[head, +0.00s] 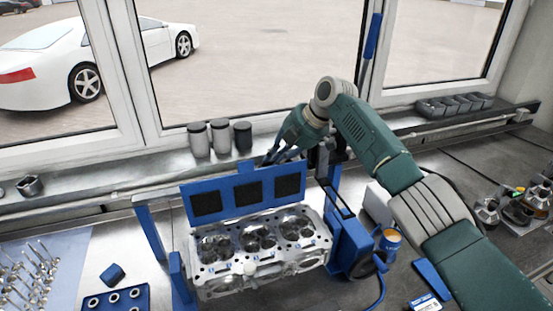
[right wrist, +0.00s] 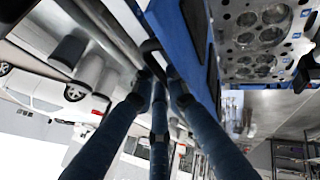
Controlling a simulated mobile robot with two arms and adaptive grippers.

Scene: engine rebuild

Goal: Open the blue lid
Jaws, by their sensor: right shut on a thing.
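The blue lid (head: 215,183), a panel with three black square pads, stands raised and tilted behind the metal cylinder head (head: 240,262) in the head view. My right gripper (head: 272,157) is at the lid's top edge, right of its middle, and is shut on it. In the right wrist view, the fingers (right wrist: 158,78) meet at a dark handle-like part beside the blue lid (right wrist: 182,35). The fingers partly hide the grip point. My left gripper is not in view.
A blue frame (head: 148,228) stands around the cylinder head. Grey canisters (head: 221,136) stand on the window sill behind. A blue tray (head: 115,299) and metal parts on a cloth (head: 70,250) lie left. An orange-blue can (head: 390,240) stands right.

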